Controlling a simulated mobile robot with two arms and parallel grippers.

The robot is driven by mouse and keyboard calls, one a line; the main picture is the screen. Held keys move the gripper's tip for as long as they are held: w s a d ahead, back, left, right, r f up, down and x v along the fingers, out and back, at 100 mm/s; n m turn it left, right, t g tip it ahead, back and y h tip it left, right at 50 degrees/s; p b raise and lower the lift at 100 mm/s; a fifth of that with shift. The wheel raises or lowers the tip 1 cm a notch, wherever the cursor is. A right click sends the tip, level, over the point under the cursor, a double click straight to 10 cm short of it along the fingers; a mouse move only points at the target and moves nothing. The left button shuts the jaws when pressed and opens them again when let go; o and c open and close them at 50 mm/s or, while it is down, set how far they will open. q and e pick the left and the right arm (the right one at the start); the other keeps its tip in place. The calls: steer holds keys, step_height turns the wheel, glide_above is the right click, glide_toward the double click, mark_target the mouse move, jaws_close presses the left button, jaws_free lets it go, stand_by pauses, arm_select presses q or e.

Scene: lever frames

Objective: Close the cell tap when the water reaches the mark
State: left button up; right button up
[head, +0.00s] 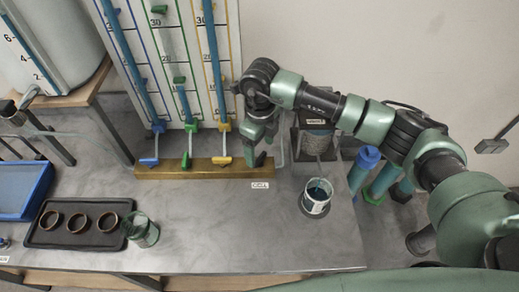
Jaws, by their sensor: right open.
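My right gripper (256,157) is open and points down at the right end of the brass manifold bar (200,169). A white label reading CELL (260,185) sits on the bench just below it. A tap at that end is not clearly visible; the gripper may cover it. Blue (149,161), green (186,162) and yellow (222,160) tap levers stand along the bar, left of the gripper. A white-sided cup (317,197) with dark blue liquid stands on a round base at right. Its level against a mark is too small to read. My left gripper is out of view.
A framed cell-like box (316,141) stands behind the cup. A dark tray (75,224) with three brown rings and a glass beaker (141,230) are at left, near a blue tray (20,191). Tubes with a scale rise behind the bar. The bench's middle front is clear.

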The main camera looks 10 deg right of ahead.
mark_target(260, 157)
steer(key=f, duration=0.2)
steer(key=f+p, duration=0.1)
steer(key=f, duration=0.1)
steer(key=shift+w, duration=0.25)
steer(key=shift+s, duration=0.1)
steer(key=c, duration=1.4)
